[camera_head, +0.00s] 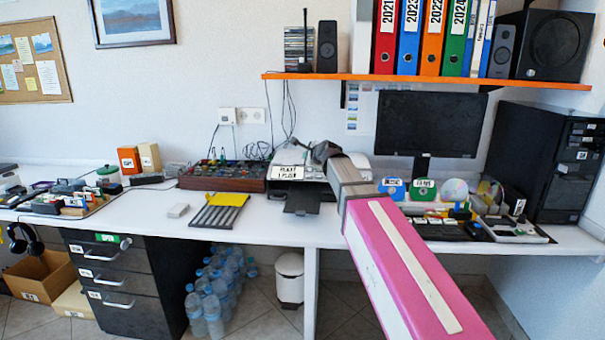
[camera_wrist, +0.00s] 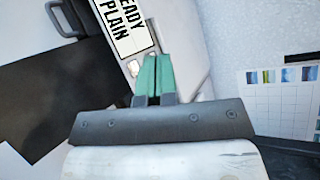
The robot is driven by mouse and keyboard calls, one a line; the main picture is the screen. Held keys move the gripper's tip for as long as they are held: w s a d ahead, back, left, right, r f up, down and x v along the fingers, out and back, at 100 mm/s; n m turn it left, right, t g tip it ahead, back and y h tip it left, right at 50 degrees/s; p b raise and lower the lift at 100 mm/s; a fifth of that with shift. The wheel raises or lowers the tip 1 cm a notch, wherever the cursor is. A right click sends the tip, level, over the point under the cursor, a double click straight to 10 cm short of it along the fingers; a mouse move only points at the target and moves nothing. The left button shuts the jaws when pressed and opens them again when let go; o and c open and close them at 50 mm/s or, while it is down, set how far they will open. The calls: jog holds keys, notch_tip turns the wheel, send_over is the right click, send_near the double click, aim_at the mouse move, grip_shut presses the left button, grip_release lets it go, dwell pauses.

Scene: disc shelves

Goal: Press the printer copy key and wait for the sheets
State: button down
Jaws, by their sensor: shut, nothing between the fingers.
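The printer (camera_head: 287,172) stands on the white desk, with a dark output tray (camera_head: 301,198) at its front. A label on its face reads "READY PLAIN" (camera_wrist: 124,26) in the wrist view. Small light keys (camera_wrist: 141,70) show beside the label. My gripper (camera_wrist: 154,60) is shut and empty, its green fingertips together over the printer's panel next to these keys. I cannot tell whether the tips touch a key. In the head view my arm covers the printer's right side, and the fingertips are hard to make out.
A monitor (camera_head: 430,124) and a black computer tower (camera_head: 548,160) stand to the right. An orange shelf (camera_head: 300,76) with binders hangs above. A wooden box (camera_head: 222,176) is left of the printer. A yellow and grey pad (camera_head: 219,210) lies on the desk.

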aim_at(309, 177)
jog(key=shift+w, duration=0.2)
jog(key=shift+w+f, duration=0.7)
jog(key=shift+f, duration=0.6)
jog(key=shift+w+f, duration=0.7)
jog(key=shift+f, duration=0.55)
jog(key=shift+w+f, duration=0.7)
jog(key=shift+f, duration=0.6)
jog(key=shift+f, duration=0.1)
jog(key=shift+w+f, duration=0.2)
jog(key=shift+f, duration=0.1)
